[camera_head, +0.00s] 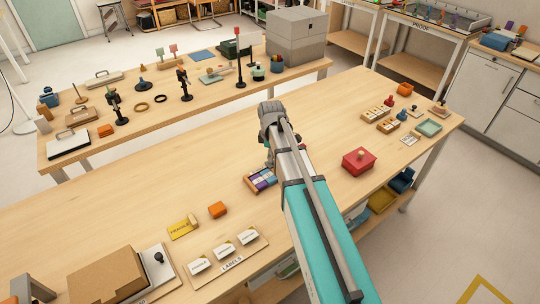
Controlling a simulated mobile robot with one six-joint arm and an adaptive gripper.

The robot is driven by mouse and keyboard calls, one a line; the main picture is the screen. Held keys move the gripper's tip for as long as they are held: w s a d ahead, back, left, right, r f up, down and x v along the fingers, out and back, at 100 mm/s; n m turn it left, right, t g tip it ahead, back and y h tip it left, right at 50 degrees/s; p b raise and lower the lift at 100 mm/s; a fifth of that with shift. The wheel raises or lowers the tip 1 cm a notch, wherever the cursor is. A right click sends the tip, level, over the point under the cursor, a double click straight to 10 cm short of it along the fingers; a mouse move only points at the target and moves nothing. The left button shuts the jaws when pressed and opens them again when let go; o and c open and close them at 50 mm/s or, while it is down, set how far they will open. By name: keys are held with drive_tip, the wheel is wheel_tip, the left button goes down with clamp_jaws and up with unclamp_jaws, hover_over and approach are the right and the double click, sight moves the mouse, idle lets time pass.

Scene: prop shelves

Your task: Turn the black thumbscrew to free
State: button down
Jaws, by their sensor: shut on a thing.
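My arm reaches up from the lower right over the near bench, with its wrist bent downward. My gripper (270,157) points down just above and behind the tray of coloured blocks, partly hidden by the arm. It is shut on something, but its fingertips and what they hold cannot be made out. I cannot pick out a black thumbscrew for sure. Small black stands with upright parts (115,108) (184,85) are on the far bench, away from the gripper. A black knob (158,258) is on a pale board at the lower left.
The tray of coloured blocks (250,182) is close to the gripper. A grey box (296,40) stands behind. The near bench's left middle is clear.

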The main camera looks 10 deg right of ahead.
idle(0.3)
drive_tip(key=shift+c, duration=2.2)
unclamp_jaws()
drive_tip(key=shift+r, duration=0.1)
